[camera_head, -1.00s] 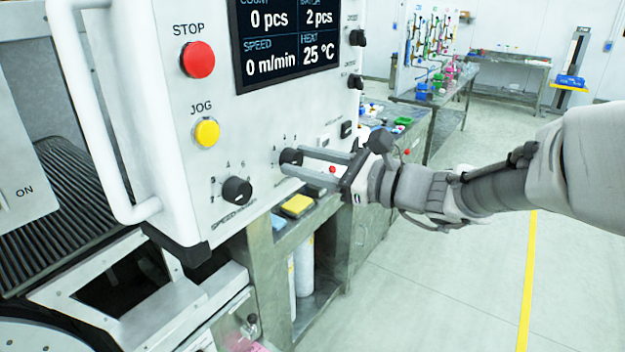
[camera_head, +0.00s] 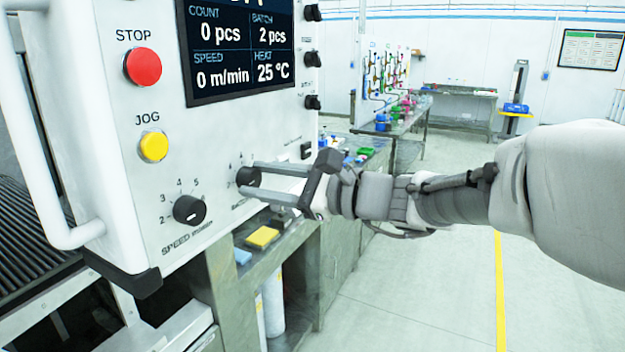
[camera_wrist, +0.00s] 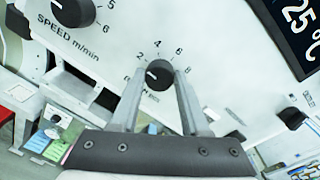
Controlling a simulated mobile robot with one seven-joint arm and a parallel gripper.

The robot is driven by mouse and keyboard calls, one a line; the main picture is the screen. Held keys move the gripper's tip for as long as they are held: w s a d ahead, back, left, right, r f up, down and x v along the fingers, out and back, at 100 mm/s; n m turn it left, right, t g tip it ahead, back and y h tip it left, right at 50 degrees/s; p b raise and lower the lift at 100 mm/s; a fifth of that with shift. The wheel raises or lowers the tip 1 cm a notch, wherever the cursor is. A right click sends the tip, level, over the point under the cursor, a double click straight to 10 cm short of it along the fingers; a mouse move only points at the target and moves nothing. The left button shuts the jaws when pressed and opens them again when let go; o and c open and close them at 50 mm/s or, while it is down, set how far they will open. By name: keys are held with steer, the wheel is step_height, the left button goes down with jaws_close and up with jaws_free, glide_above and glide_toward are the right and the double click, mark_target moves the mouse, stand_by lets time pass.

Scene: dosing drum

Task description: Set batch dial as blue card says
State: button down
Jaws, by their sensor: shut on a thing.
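The batch dial (camera_head: 248,176) is a black knob on the white machine panel, right of the speed dial. My gripper (camera_head: 249,180) has its two grey fingers shut on this knob, one on each side. In the wrist view the dial (camera_wrist: 159,74) sits between the fingertips, with 2, 4, 6 and 8 printed around it. Its small white mark appears on the left side, near the 2; the exact angle is hard to tell. The screen (camera_head: 240,45) reads batch 2 pcs. I cannot make out a blue card with readable writing.
The speed dial (camera_head: 189,209), yellow JOG button (camera_head: 153,146) and red STOP button (camera_head: 143,67) are left of my gripper. A white handle bar (camera_head: 40,130) stands out at far left. The floor at right is clear.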

steer(key=shift+c, duration=2)
jaws_free()
steer(key=v, duration=1.7)
steer(key=shift+d+b, duration=0.25)
steer(key=shift+b, duration=0.1)
steer(key=shift+s, duration=0.15)
steer(key=s+f+n+g+h, duration=0.3)
steer(key=s+f+n+h, duration=0.45)
steer(key=s+f, duration=0.4)
steer(key=s+d+f+n+t+h, duration=0.1)
steer(key=d+f+n+t+h, duration=0.1)
steer(key=d+f+n+h, duration=0.3)
steer(key=d+n+h, duration=0.2)
steer(key=d+h, duration=0.2)
steer(key=d, duration=0.1)
steer(key=shift+s+f+t, duration=0.2)
steer(key=shift+s+t, duration=0.05)
steer(key=shift+t, duration=0.05)
